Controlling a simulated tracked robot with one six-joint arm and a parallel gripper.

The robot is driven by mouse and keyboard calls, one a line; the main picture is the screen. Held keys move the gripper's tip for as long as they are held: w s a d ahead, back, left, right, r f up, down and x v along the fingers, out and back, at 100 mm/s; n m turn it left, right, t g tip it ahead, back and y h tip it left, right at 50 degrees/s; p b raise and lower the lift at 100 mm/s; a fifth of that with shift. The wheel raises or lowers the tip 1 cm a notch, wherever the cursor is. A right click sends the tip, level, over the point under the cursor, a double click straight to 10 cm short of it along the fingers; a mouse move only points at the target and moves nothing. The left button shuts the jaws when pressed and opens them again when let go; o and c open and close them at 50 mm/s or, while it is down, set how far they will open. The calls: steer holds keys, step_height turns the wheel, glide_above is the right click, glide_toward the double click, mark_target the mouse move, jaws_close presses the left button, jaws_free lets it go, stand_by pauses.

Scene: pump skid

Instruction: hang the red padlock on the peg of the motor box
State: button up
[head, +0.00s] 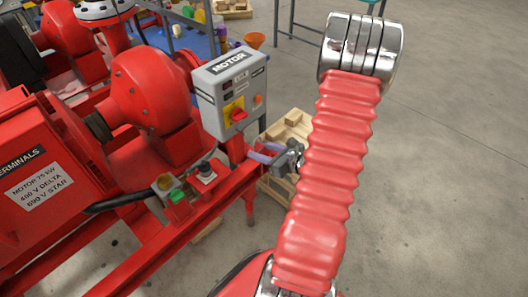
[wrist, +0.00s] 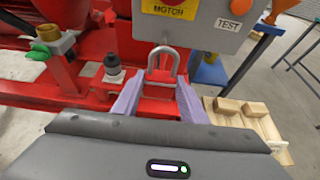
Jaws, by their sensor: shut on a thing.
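The red padlock (wrist: 158,88) is between the two purple fingers of my gripper (wrist: 159,96) in the wrist view. Its steel shackle (wrist: 163,61) points up, toward the box. My gripper is shut on the padlock's body. I cannot make out the peg clearly in either view.
A red pump skid frame (head: 225,190) runs beneath the box. A black-topped fitting (wrist: 113,69) and a brass valve (wrist: 47,32) stand left of my gripper. A wooden pallet (head: 288,130) lies beyond it on the floor. The floor to the right is open.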

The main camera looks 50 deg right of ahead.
steer(key=r+x, duration=0.1)
steer(key=x, duration=0.7)
steer(key=shift+w+r, duration=0.25)
stand_by(1.0)
stand_by(0.6)
steer(key=o, duration=1.2)
steer(key=v, duration=1.3)
steer(key=shift+s, duration=0.35)
